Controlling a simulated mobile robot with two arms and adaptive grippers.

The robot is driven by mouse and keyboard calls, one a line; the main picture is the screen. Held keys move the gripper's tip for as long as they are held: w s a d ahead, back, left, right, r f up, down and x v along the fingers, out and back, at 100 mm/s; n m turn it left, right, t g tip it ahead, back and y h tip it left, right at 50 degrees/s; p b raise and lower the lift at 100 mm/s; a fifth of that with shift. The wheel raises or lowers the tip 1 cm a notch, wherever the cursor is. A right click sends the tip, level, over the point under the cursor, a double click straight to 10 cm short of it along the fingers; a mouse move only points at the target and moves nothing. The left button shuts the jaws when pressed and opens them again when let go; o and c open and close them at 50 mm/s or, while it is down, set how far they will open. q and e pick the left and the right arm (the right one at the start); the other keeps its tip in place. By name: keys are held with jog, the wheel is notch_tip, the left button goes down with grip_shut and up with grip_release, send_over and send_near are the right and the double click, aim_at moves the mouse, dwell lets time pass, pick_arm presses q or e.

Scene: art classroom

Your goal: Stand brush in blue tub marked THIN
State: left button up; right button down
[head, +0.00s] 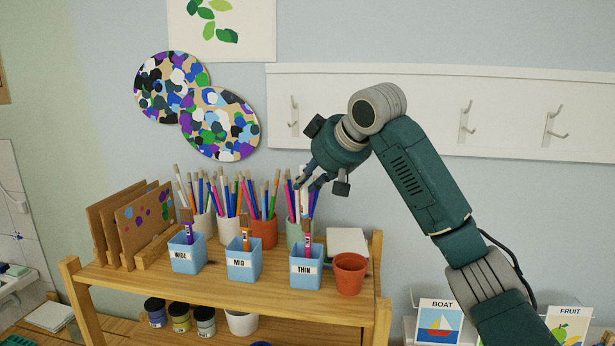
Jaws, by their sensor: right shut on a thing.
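My right gripper (312,184) is above and behind this tub, pointing down and left, shut on a thin pale brush (304,204). The brush hangs roughly upright, and its lower end is hard to tell from the brushes behind. Blue tubs marked MID (244,272) and WIDE (188,259) stand to the left, each with a brush or marker in it. My left gripper is not in view.
Behind the tubs stand several full brush pots, including a terracotta one (264,234) and a pale green one (295,238). An empty-looking terracotta pot (349,279) stands right of THIN. Boards in a wooden rack (130,228) fill the left end. A hook rail (400,140) is on the wall.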

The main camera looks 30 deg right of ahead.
aim_at(308, 216)
jog(key=shift+s+a+f, duration=0.15)
jog(key=shift+s, duration=0.2)
jog(key=shift+s+f, duration=0.1)
jog(key=shift+f, duration=0.2)
jog(key=f, duration=0.1)
jog(key=w+f, duration=0.1)
jog(key=w+d+f, duration=0.1)
jog(key=shift+f, duration=0.25)
jog(key=shift+s+f, duration=0.1)
jog(key=shift+f, duration=0.15)
jog(key=shift+s+a+f+b, duration=0.1)
jog(key=shift+s+f+b, duration=0.1)
jog(key=shift+f+b, duration=0.2)
jog(key=shift+s+a+f+b, duration=0.1)
jog(key=shift+s+f+b, duration=0.15)
jog(key=shift+f, duration=0.25)
jog(key=shift+w+f+b, duration=0.2)
jog(key=shift+f+b, duration=0.35)
jog(key=shift+f, duration=0.6)
jog(key=shift+s+a+f+b, duration=0.15)
jog(key=shift+f+b, duration=0.2)
jog(key=shift+f, duration=0.25)
jog(key=shift+s+f+b, duration=0.1)
jog(key=shift+f+b, duration=0.25)
jog(key=shift+f, duration=0.2)
jog(key=shift+f+b, duration=0.3)
jog(key=shift+f, duration=0.35)
